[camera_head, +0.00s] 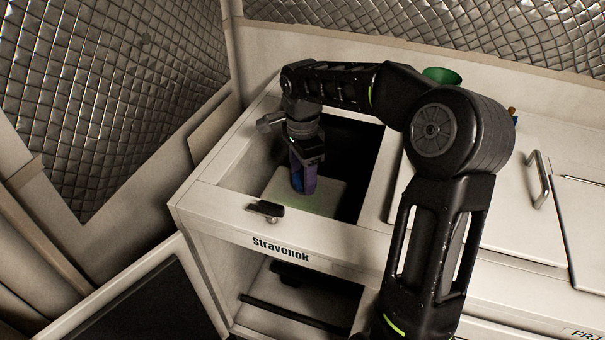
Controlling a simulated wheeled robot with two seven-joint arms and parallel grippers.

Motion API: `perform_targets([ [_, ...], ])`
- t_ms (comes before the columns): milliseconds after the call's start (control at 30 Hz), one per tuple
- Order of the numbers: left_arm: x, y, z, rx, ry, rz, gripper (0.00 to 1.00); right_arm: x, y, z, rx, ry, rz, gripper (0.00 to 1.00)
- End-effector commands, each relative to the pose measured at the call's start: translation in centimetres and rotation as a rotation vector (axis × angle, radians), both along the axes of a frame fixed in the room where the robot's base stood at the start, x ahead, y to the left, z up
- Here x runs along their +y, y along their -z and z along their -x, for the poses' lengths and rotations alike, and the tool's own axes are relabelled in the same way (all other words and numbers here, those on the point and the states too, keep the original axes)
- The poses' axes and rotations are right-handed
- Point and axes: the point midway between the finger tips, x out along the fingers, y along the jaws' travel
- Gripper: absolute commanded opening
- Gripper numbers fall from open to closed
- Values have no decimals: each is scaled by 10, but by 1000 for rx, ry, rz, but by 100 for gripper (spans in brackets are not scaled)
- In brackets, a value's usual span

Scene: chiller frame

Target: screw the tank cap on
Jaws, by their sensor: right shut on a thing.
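My right gripper (303,184) points down into the open bay of the white chiller frame (290,232). It is shut on a small blue thing, which looks like the tank cap (297,181). The purple fingers hide most of the cap. Below is a pale flat surface (322,198), which looks like the tank top, with a faint green tint near its front. The cap is at or just above this surface; I cannot tell whether it touches or sits on a neck. My left gripper is not in view.
A black latch (265,208) sits on the bay's front rim. A green bowl-like thing (442,75) stands behind my arm. A closed lid with a metal handle (538,180) is at the right. An open door panel (145,300) is at the lower left.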

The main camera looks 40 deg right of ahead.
Motion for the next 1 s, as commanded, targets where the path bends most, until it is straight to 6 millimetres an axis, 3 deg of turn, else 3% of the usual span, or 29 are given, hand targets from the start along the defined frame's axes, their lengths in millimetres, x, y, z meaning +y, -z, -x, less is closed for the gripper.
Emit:
perform_targets([
  [67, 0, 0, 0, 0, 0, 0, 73, 0, 0, 0, -1, 0, 0, 16],
  [100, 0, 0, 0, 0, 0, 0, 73, 0, 0, 0, -1, 0, 0, 57],
  [300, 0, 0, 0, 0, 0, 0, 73, 0, 0, 0, -1, 0, 0, 72],
  [667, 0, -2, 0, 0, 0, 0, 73, 0, -1, 0, -1, -63, 0, 72],
  [1000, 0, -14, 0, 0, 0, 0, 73, -1, -2, 3, 0, -605, 0, 72],
])
